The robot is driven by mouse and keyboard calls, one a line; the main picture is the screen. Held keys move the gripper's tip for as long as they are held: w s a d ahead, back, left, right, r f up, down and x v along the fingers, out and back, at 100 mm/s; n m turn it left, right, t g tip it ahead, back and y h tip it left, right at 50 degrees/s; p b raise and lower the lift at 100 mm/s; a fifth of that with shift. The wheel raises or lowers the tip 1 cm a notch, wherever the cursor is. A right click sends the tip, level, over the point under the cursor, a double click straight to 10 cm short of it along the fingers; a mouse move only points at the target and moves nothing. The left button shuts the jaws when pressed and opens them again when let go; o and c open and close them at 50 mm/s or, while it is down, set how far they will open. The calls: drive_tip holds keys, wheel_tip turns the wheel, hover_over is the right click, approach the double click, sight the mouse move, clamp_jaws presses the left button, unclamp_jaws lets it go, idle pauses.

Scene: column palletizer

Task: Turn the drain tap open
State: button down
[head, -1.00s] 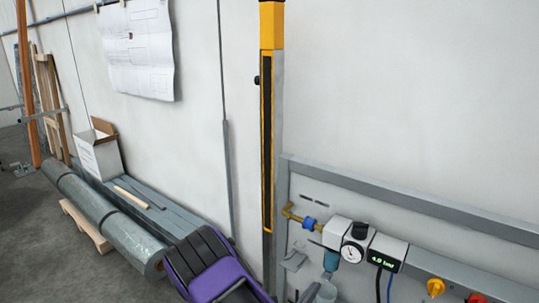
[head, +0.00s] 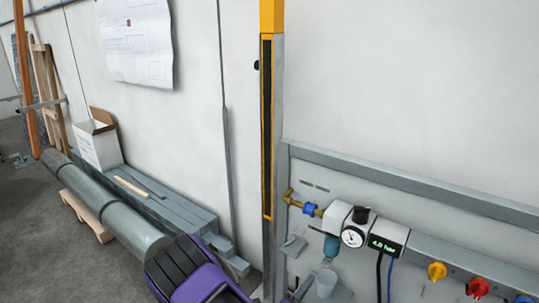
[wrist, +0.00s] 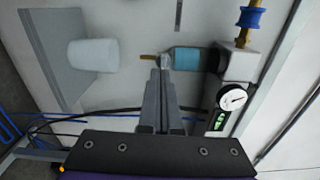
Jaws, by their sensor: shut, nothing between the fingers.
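The filter with its blue bowl (head: 331,247) hangs under the pressure unit on the wall panel. It also shows in the wrist view (wrist: 190,60), with the drain tap (wrist: 148,57), a small brass piece, at the bowl's end. My gripper (wrist: 161,76) is shut and empty, its fingertips right beside the tap. I cannot tell whether they touch it. The tap is too small to make out in the head view. A translucent white cup (head: 326,283) stands below the bowl; it also shows in the wrist view (wrist: 93,55).
A round gauge (head: 353,237) and a lit display (head: 384,244) sit on the pressure unit. Yellow (head: 437,271) and red (head: 478,287) knobs are at the right. A blue fitting (head: 310,209) is at the left. Grey planks (head: 160,205) lie along the wall.

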sight(327, 262)
drive_tip(key=w+d+f+n+b, duration=0.1)
drive_tip(key=w+d+n+b, duration=0.1)
drive_tip(key=w+n, duration=0.3)
drive_tip(key=shift+w+d+f+n, duration=0.4)
drive_tip(key=shift+d+n, duration=0.3)
drive_tip(key=shift+n, duration=0.1)
drive_tip(key=shift+s+d+r+p, duration=0.35)
drive_tip(key=shift+r+p, duration=0.2)
drive_tip(key=shift+p, duration=0.15)
idle(0.9)
drive_tip(key=shift+w+a+r+p, duration=0.35)
drive_tip(key=shift+r+p, duration=0.2)
drive_tip(key=shift+p, duration=0.75)
drive_tip(key=shift+a, duration=0.1)
idle(0.5)
